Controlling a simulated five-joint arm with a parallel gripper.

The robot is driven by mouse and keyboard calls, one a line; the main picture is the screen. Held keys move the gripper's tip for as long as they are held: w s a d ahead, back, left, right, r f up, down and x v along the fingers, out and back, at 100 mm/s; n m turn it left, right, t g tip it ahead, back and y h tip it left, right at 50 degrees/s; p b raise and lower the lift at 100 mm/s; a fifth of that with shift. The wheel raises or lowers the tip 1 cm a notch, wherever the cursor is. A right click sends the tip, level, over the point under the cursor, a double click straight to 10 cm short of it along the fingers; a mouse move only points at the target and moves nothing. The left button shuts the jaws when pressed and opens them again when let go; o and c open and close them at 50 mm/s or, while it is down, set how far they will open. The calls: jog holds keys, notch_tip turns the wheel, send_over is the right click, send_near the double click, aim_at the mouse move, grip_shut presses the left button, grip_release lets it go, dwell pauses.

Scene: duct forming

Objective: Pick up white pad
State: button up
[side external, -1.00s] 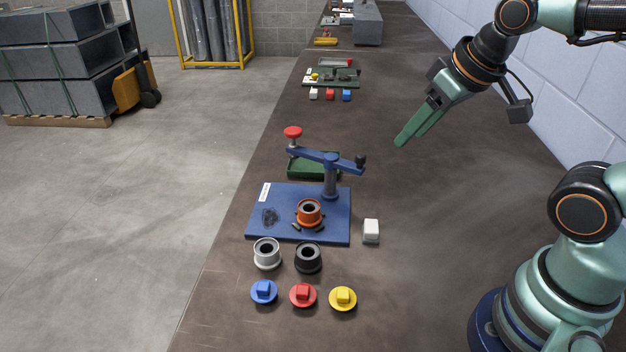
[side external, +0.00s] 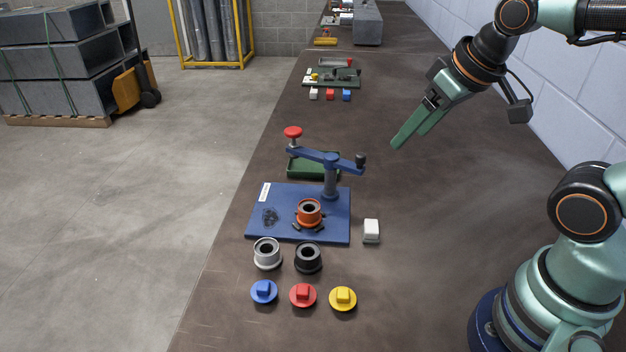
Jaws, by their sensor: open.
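The blue plate (side external: 333,232) carries an orange ring (side external: 309,213) and a blue lever arm with a red knob (side external: 293,132). A green tray (side external: 305,168) sits behind. Grey and black rings and several coloured knobs stand in front. The bench right of the pad is clear.

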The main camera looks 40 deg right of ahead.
jog(key=m+g, duration=0.6)
jog(key=m, duration=0.3)
send_near(372, 226)
jog(key=f, duration=0.3)
jog(key=shift+s+a, duration=0.15)
jog(key=shift+a, duration=0.05)
jog(key=shift+d+f, duration=0.2)
jog(key=shift+f, duration=2.6)
grip_shut()
